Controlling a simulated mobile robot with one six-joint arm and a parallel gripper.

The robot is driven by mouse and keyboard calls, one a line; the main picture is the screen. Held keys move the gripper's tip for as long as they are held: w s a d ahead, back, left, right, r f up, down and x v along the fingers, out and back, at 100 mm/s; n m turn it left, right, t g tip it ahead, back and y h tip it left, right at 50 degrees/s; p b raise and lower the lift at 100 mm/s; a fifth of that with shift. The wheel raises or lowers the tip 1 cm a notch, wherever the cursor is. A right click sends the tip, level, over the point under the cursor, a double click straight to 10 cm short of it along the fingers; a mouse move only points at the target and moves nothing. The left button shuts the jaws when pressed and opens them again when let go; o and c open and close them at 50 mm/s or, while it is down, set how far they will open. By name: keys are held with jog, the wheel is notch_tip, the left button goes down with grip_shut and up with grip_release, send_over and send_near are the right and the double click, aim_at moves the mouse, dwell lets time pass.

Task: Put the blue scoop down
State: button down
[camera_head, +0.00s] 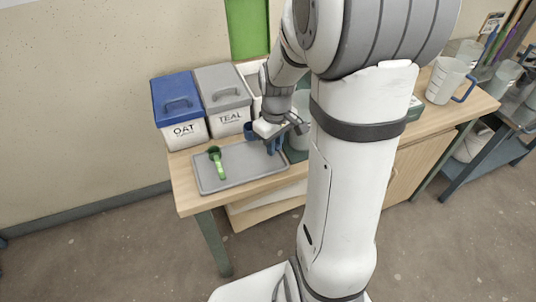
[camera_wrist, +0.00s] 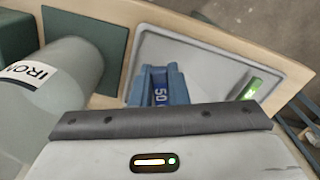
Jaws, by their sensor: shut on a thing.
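The blue scoop (camera_head: 272,144) is in my gripper (camera_head: 284,130), at the right end of the grey tray (camera_head: 215,183) in the head view. In the wrist view the blue scoop (camera_wrist: 172,88) shows a "50" mark, with the tray (camera_wrist: 200,62) behind it. My gripper is shut on the scoop; the fingertips are largely hidden. I cannot tell whether the scoop touches the tray. A green scoop (camera_head: 217,164) lies on the left part of the tray; it also shows in the wrist view (camera_wrist: 251,89).
A blue-lidded OAT bucket (camera_head: 183,131) and a grey-lidded TEAL bucket (camera_head: 230,119) stand behind the tray. An IRON container (camera_wrist: 60,78) and a dark green mat (camera_wrist: 95,40) are beside it. A clear jug (camera_head: 447,80) stands farther right. The tray's middle is clear.

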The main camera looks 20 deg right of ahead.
aim_at(274, 164)
jog(key=shift+f, duration=2.3)
jog(key=shift+f+b, duration=0.2)
jog(key=shift+b, duration=0.2)
jog(key=c, duration=1.4)
grip_release()
jog(key=shift+r, duration=0.1)
